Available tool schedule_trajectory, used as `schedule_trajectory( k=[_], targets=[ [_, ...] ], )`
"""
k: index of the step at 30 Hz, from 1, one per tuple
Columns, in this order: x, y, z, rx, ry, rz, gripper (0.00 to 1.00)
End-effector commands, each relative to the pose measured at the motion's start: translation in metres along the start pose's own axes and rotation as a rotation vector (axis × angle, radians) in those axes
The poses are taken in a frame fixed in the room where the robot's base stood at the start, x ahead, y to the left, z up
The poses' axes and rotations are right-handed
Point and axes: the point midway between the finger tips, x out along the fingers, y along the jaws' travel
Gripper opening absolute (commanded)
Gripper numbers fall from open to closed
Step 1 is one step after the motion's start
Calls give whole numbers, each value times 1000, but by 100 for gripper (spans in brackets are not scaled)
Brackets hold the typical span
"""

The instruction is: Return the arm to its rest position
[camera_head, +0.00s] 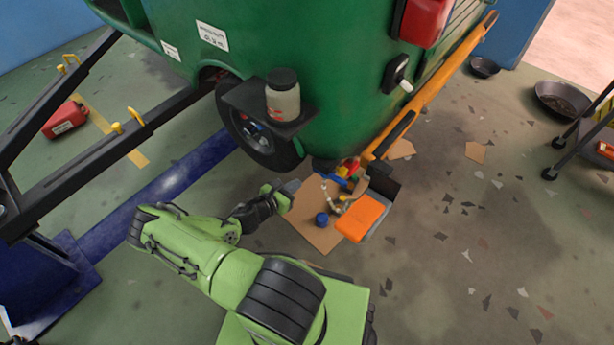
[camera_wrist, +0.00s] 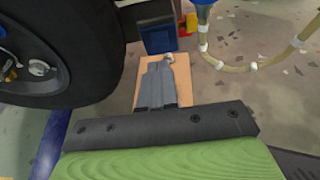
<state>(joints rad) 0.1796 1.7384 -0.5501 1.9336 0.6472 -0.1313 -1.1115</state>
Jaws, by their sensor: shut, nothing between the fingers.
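My green arm reaches from the bottom middle of the head view up and left, then bends right toward the vehicle. My gripper (camera_head: 294,187) is at its end, low beside the wheel (camera_head: 262,140) and above a piece of cardboard (camera_head: 318,238). In the wrist view my gripper (camera_wrist: 168,60) shows as grey fingers shut together with nothing held. The cardboard (camera_wrist: 183,82) lies beyond the fingers. The tyre (camera_wrist: 60,60) fills the left of that view, apart from the fingers.
The green rickshaw (camera_head: 320,100) overhangs my gripper. A jar (camera_head: 283,97) stands on its black shelf. An orange box (camera_head: 362,218) and a blue cap (camera_head: 321,219) are right of my gripper. A blue lift beam (camera_head: 165,185) lies left. Floor at right is mostly open, with scattered chips.

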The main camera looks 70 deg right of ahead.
Motion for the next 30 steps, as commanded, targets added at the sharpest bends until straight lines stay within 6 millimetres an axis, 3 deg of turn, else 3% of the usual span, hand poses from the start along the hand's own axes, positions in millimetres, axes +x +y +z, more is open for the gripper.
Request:
schedule_trajectory(
  k=[3, 6, 23, 26, 30],
  targets=[
    [-29, 0, 1, -3, 2, 2, 0],
    [-42, 0, 0, -1, 3, 1, 0],
    [-54, 4, 1, 41, 22, -10, 0],
    [-82, 18, 12, 185, 92, -49, 0],
    [-145, 40, 37, 466, 259, -143, 0]
  ],
)
